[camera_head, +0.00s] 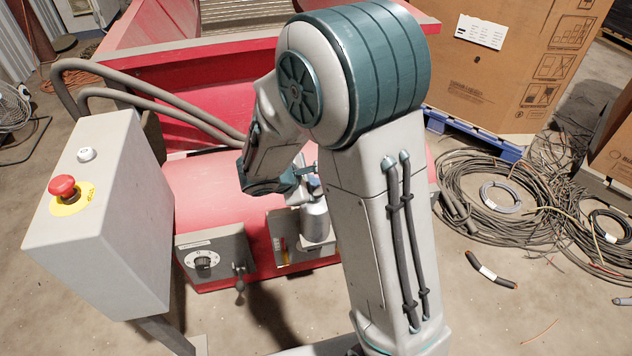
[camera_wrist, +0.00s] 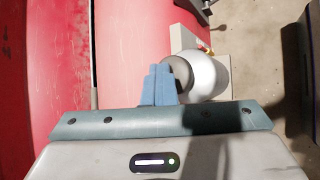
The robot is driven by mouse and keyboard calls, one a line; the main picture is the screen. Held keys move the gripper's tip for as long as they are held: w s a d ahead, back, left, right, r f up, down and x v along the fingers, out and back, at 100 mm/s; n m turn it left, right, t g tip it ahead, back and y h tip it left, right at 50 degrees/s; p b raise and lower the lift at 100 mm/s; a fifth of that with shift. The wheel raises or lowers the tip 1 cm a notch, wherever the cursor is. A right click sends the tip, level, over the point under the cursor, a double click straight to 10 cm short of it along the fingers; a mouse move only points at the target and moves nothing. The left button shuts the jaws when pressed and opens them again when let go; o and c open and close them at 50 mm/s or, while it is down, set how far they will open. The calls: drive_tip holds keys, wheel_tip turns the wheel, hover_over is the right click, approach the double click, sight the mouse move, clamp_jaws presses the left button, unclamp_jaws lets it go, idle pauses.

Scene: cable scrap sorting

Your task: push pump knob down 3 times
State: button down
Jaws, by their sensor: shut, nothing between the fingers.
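The pump is a pale rounded cylinder (camera_head: 315,224) on the front of the red machine, with its top partly hidden by my gripper. In the wrist view its pale body (camera_wrist: 208,76) shows with a dark grey round knob (camera_wrist: 181,72) on it. My gripper (camera_head: 308,175) is over the pump's top in the head view. Its blue fingers (camera_wrist: 160,82) are shut and empty. In the wrist view the fingertips lie beside the knob and overlap its left edge; I cannot tell whether they touch it.
A grey control box (camera_head: 110,215) with a red button (camera_head: 63,187) stands at left. A small panel with a dial (camera_head: 204,260) is left of the pump. Cable coils (camera_head: 480,195) lie on the floor at right, near a cardboard box (camera_head: 515,85) on a blue pallet.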

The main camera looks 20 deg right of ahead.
drive_tip(key=shift+r+p, duration=0.6)
drive_tip(key=shift+r, duration=0.5)
drive_tip(key=shift+r, duration=0.15)
drive_tip(key=shift+r+p, duration=1.9)
drive_tip(key=shift+r, duration=0.5)
drive_tip(key=s+d+r+m+g+y+p, duration=0.1)
drive_tip(key=s+d+r+m+g+p, duration=0.1)
drive_tip(key=s+r+m+p, duration=0.5)
drive_tip(key=s+d+r+m+g+y+p, duration=0.1)
drive_tip(key=s+d+r+p, duration=0.3)
drive_tip(key=r, duration=0.7)
drive_tip(key=s+a+r+m+y+p, duration=0.2)
drive_tip(key=s+r+m+p, duration=0.2)
drive_tip(key=r+p, duration=0.2)
drive_tip(key=s+a+r+m+y+p, duration=0.3)
drive_tip(key=s+r+m+p, duration=0.1)
drive_tip(key=r, duration=0.5)
drive_tip(key=s+p, duration=0.1)
drive_tip(key=p, duration=0.1)
drive_tip(key=shift+p, duration=0.3)
drive_tip(key=shift+d, duration=0.15)
